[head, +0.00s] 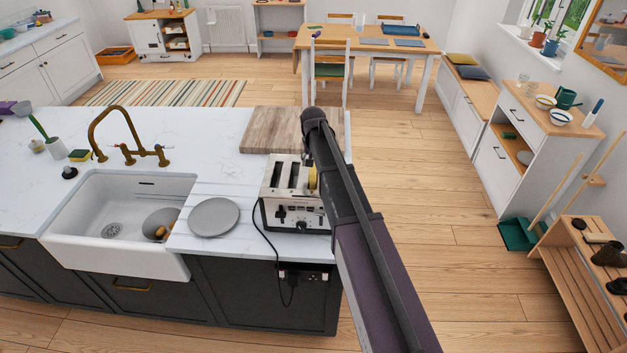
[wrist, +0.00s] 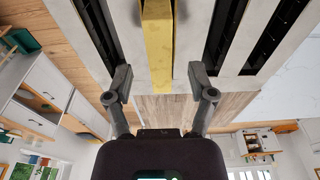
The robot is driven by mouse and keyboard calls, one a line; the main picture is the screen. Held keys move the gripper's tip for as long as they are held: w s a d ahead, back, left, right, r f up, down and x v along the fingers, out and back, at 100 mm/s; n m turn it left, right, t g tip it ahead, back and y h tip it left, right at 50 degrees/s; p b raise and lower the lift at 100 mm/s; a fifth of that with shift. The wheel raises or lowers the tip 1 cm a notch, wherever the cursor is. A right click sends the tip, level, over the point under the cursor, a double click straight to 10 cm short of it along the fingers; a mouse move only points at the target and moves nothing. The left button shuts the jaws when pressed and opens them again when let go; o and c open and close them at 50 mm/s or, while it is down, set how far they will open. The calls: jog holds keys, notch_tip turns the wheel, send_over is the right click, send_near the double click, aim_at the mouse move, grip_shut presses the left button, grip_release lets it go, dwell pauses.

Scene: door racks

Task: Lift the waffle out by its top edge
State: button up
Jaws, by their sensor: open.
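The steel toaster (head: 285,217) stands on the marble counter, with its slots on top. The yellow waffle (head: 312,178) sticks up from the right slot in the head view; my arm partly covers it. In the wrist view the waffle (wrist: 157,45) is a narrow yellow strip seen from above, its lower part hidden in the slot. My gripper (wrist: 160,73) is open, with one finger on each side of the strip and a visible gap to both. In the head view, the fingers are mostly hidden by my arm.
A grey plate (head: 214,217) lies left of the toaster, beside the white sink (head: 120,215). A wooden board (head: 270,130) lies behind the toaster. The toaster's black cord (head: 268,240) runs over the counter's front edge to a socket.

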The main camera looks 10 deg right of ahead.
jog(key=shift+w+f+b, duration=0.15)
jog(key=shift+f+b, duration=0.7)
jog(key=shift+f, duration=0.3)
jog(key=shift+f, duration=0.2)
dwell(0.4)
